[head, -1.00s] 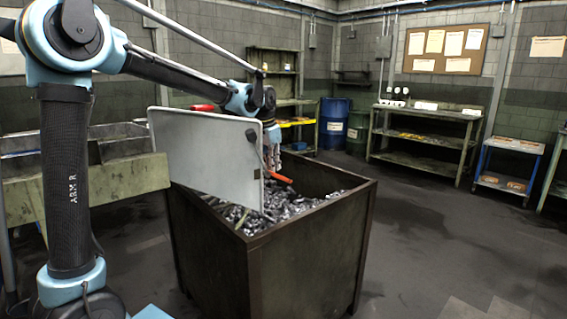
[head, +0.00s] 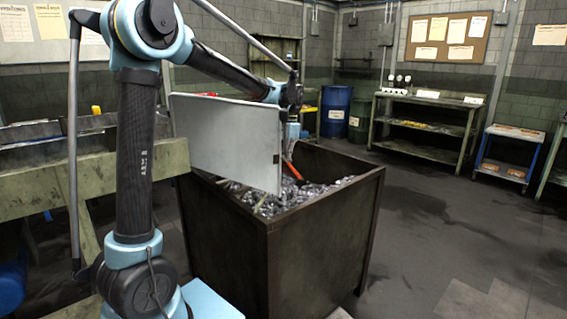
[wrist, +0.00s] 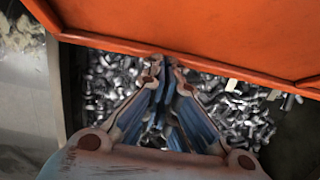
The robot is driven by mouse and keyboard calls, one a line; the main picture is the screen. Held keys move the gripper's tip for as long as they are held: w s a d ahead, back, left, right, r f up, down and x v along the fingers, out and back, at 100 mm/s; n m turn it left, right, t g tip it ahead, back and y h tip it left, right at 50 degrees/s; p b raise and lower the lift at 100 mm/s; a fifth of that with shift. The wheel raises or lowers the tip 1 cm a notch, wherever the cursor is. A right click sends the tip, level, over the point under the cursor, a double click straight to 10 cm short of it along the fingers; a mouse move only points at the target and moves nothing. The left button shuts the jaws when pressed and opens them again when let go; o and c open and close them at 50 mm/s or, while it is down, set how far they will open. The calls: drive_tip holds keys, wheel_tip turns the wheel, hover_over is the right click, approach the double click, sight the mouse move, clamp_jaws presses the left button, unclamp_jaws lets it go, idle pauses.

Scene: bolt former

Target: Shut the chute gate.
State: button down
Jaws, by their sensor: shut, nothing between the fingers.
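The chute gate (head: 225,140) is a flat pale grey plate in the head view, standing upright above the near left part of a dark bin. An orange panel (wrist: 200,40) with a raised lip fills the top of the wrist view; I take it to be the gate's other face. My gripper (wrist: 162,66) is shut and empty, its fingertips at the panel's lower edge. I cannot tell whether they touch it. In the head view my gripper is mostly hidden behind the gate's right edge, near a small orange-red piece (head: 291,171).
The dark metal bin (head: 325,225) holds many shiny metal pieces (wrist: 240,120). A worn green-grey trough (head: 100,175) stands at the left. Blue barrel (head: 335,110), shelf table (head: 425,130) and blue cart (head: 508,155) stand farther back. Floor to the right is open.

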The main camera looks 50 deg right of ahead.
idle(0.3)
drive_tip(key=d+r, duration=0.4)
drive_tip(key=r, duration=0.8)
drive_tip(key=w+d, duration=0.2)
drive_tip(key=w, duration=0.9)
drive_tip(key=a+f, duration=0.4)
drive_tip(key=f, duration=0.7)
drive_tip(key=shift+w+f, duration=0.35)
